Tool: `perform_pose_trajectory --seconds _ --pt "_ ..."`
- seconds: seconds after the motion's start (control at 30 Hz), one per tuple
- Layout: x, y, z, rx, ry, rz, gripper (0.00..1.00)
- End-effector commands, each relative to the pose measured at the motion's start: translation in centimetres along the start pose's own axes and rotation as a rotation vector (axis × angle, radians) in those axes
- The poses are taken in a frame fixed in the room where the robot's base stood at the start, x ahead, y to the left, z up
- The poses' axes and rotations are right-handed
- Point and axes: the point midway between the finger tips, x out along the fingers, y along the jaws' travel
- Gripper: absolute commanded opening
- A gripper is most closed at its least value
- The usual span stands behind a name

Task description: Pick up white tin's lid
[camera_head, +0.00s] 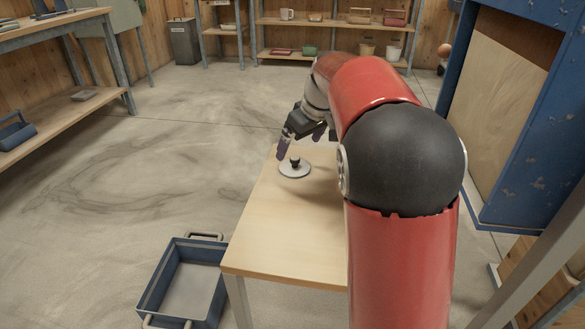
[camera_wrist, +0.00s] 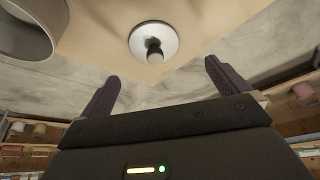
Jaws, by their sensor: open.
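The lid (camera_head: 294,171) is a pale round disc with a dark knob, lying flat on the wooden table near its far left corner. It also shows in the wrist view (camera_wrist: 141,38), top centre, with its knob pointing toward the camera. My gripper (camera_wrist: 162,70) is open and empty, its two dark fingers apart. The knob appears just ahead of the gap between them, and nothing touches the lid. In the wrist view, a pale round container (camera_wrist: 22,45), seemingly the white tin, is cut off at the upper left. It is hidden in the head view.
The wooden table (camera_head: 285,235) is bare around the lid; my arm hides its right side. A blue crate (camera_head: 165,270) stands on the floor at its left. A blue-framed panel (camera_head: 515,110) stands at right. Shelves (camera_head: 330,55) line the back wall.

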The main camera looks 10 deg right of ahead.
Motion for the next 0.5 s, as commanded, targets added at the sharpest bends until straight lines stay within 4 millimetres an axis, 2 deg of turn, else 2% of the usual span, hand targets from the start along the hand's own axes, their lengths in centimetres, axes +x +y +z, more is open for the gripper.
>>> perform_pose_trajectory --seconds 0.1,0.33,0.5 --pt "1.4 0.0 0.0 0.0 -0.002 -0.001 1.0" --pt "3.5 0.3 -0.1 0.002 -0.003 0.0 1.0" --pt "6.1 0.7 -0.4 0.002 -0.003 -0.002 1.0"
